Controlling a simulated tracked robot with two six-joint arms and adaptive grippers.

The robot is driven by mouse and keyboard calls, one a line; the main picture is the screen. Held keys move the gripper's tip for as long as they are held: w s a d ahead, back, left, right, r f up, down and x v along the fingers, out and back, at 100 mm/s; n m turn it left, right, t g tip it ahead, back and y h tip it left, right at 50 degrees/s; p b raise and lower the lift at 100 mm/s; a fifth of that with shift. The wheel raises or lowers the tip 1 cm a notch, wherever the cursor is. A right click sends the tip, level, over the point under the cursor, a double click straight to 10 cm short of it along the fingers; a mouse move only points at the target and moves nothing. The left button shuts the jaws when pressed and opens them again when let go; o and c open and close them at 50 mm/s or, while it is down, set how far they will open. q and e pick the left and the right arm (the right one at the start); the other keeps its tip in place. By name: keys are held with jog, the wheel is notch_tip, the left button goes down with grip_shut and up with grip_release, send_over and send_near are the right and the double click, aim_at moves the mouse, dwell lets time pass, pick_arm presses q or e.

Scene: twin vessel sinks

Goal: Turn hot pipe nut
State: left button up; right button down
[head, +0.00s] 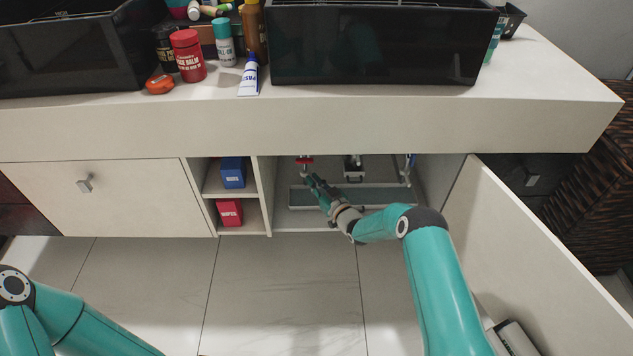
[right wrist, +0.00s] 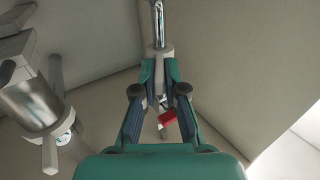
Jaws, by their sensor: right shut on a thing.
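My right gripper (head: 309,180) reaches into the open cabinet under the right sink, and its fingers are close to the red valve handle (head: 304,160). In the right wrist view the fingertips (right wrist: 159,68) are shut on a pale grey pipe nut (right wrist: 160,51) at the end of a shiny metal pipe (right wrist: 158,22). The red handle (right wrist: 167,117) shows between the fingers, past the nut. The nut is too small to make out in the head view. My left gripper is out of view; only part of its arm shows at the lower left.
The cabinet door (head: 535,255) stands open on the right. A shelf wall (head: 265,195) bounds the left side. A grey drain trap (right wrist: 35,105) hangs left of the fingers in the wrist view. Blue (head: 232,173) and red (head: 229,212) boxes sit in the cubbies.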

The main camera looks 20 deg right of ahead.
jog(key=shift+a+r, duration=0.15)
jog(key=shift+a, duration=0.15)
jog(key=shift+a+m+h+p, duration=0.25)
jog(key=shift+m+h+p, duration=0.2)
jog(key=shift+h, duration=0.35)
jog(key=shift+a+m+t+h, duration=0.35)
jog(key=shift+m+h, duration=0.4)
jog(key=shift+h, duration=0.35)
jog(key=shift+a+m+h, duration=0.3)
jog(key=shift+m+h, duration=0.4)
jog(key=shift+h, duration=0.4)
jog(key=shift+a+m+h+b, duration=0.2)
jog(key=shift+m+h+b, duration=0.4)
jog(key=shift+h, duration=0.4)
jog(key=shift+a+m+h+b, duration=0.2)
jog(key=shift+m+h+b, duration=0.15)
jog(key=shift+m+h, duration=0.5)
jog(key=shift+g+h, duration=0.25)
jog(key=shift+g, duration=0.2)
jog(key=c, duration=1.2)
grip_release()
jog(key=shift+c, duration=0.2)
